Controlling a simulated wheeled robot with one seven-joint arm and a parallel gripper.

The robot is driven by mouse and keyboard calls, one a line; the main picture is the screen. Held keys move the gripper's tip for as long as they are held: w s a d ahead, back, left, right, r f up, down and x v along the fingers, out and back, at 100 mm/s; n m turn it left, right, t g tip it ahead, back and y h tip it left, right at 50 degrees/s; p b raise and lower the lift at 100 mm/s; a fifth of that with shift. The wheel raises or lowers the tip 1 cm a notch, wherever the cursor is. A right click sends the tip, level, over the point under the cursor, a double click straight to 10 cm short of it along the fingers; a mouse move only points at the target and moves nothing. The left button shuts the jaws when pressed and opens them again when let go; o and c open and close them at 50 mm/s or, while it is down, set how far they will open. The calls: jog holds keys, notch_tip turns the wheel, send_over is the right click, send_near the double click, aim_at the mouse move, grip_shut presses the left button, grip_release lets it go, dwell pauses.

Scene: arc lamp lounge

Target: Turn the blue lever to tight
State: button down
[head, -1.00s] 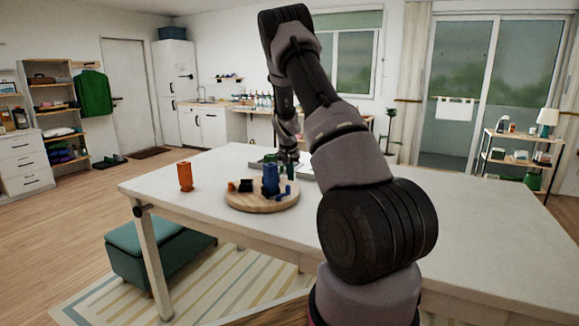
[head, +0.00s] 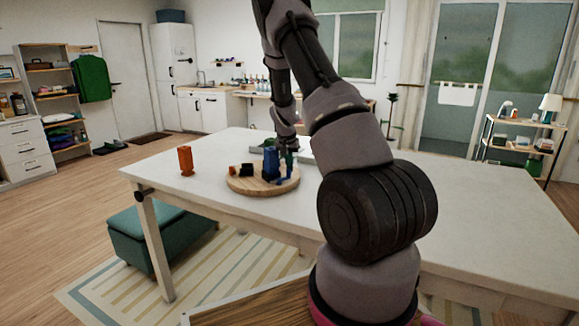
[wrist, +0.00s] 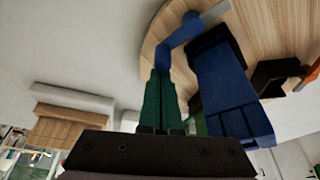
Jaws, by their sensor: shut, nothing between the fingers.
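The blue lever (wrist: 178,42) shows in the wrist view as a bent blue bar with a pale grey piece near its far end, over the round wooden board. In the head view a small blue piece (head: 287,175) at the right of the board looks like it. A large blue block (head: 270,160) stands upright beside it; it also shows in the wrist view (wrist: 228,95). My gripper (head: 289,164) is shut and empty, its green fingers together. In the wrist view its fingertips (wrist: 162,75) meet the lever's near end; I cannot tell if they touch. No tight mark is readable.
The round wooden board (head: 250,187) lies on the white table (head: 430,210). It also bears a black block (head: 246,170) and a small orange piece (head: 233,171). An orange object (head: 185,160) stands left of the board. A tray (head: 305,155) lies behind. The table's right side is clear.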

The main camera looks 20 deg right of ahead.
jog(key=shift+s+d+m, duration=0.1)
jog(key=shift+s+m, duration=0.3)
jog(key=shift+m, duration=0.4)
jog(key=shift+s+m+g+h, duration=0.4)
jog(key=shift+s+m+g, duration=0.15)
jog(key=shift+m, duration=0.55)
jog(key=m, duration=0.1)
jog(key=s+m+g, duration=0.1)
jog(key=m, duration=0.1)
jog(key=s+m, duration=0.1)
jog(key=shift+s+a+m+h, duration=0.15)
jog(key=shift+a+m+h, duration=0.1)
jog(key=shift+m+h, duration=0.05)
jog(key=m, duration=0.1)
jog(key=s+a+m+g, duration=0.1)
jog(key=m, duration=0.1)
jog(key=shift+s+m+g, duration=0.2)
jog(key=shift+m+g, duration=0.05)
jog(key=shift+m, duration=0.05)
jog(key=m, duration=0.1)
jog(key=s+a+m+g, duration=0.1)
jog(key=m, duration=0.1)
jog(key=shift+a+m, duration=0.15)
jog(key=shift+m, duration=0.15)
jog(key=shift+w+a, duration=0.25)
jog(key=shift+w, duration=0.45)
